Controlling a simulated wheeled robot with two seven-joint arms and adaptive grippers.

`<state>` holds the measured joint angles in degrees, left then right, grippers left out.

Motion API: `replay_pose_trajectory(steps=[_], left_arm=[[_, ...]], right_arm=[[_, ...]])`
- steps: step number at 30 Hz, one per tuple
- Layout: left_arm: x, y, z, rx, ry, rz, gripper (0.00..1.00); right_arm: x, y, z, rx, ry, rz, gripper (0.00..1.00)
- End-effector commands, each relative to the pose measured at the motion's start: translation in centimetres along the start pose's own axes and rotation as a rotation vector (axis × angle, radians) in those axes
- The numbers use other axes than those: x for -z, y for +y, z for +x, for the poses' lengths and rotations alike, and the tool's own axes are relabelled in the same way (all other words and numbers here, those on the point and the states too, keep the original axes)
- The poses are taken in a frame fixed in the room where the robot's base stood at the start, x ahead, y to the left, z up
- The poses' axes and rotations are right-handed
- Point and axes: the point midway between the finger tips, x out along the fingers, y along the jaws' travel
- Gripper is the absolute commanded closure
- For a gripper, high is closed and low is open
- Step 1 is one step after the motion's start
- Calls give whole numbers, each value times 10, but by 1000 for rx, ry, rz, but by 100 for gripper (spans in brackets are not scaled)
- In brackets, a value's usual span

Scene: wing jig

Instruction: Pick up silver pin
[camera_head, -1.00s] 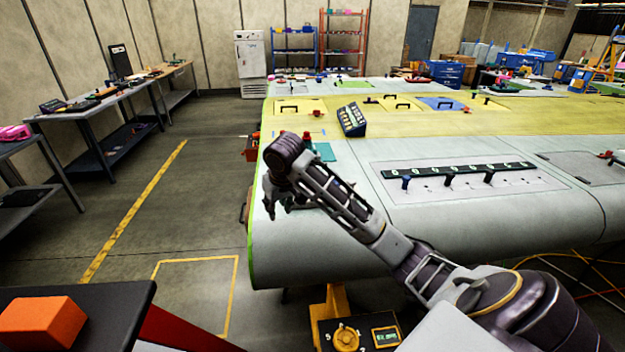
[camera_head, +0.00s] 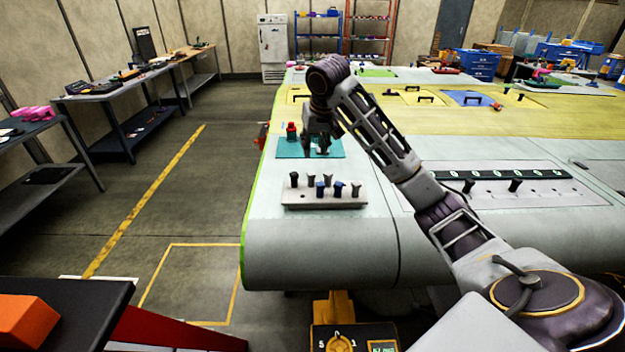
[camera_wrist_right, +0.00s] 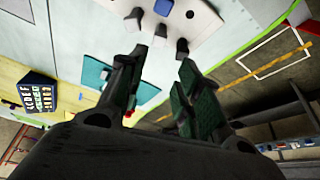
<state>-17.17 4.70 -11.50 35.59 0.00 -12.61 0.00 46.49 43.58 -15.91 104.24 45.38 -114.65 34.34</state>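A pale pin block (camera_head: 300,200) sits near the front left end of the wing panel with several upright pins, some dark, one blue (camera_head: 320,188). A greyish pin (camera_head: 310,180) stands in its back row; I cannot tell for sure that it is the silver one. My right gripper (camera_head: 322,150) hangs above and behind the block, over the teal mat. In the right wrist view its two fingers (camera_wrist_right: 160,90) are apart with nothing held between them. The block (camera_wrist_right: 205,22) shows there beyond the fingertips, with a dark pin (camera_wrist_right: 182,48) nearest. My left gripper is not in view.
A teal mat (camera_head: 288,152) with a red-topped piece (camera_head: 291,132) lies behind the block. The panel's left edge is near the block. An orange box (camera_head: 25,320) sits at lower left.

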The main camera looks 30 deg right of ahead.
Motion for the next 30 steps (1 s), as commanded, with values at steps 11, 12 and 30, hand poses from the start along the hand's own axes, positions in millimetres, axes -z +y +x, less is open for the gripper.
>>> replay_pose_trajectory(steps=[11, 12, 30], left_arm=[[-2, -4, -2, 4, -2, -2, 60], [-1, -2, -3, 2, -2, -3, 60], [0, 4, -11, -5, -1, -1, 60]], right_arm=[[0, 0, 15, -1, -2, 0, 66], [0, 0, 20, -1, -3, -1, 66], [-1, 0, 85, 0, -1, 0, 66]])
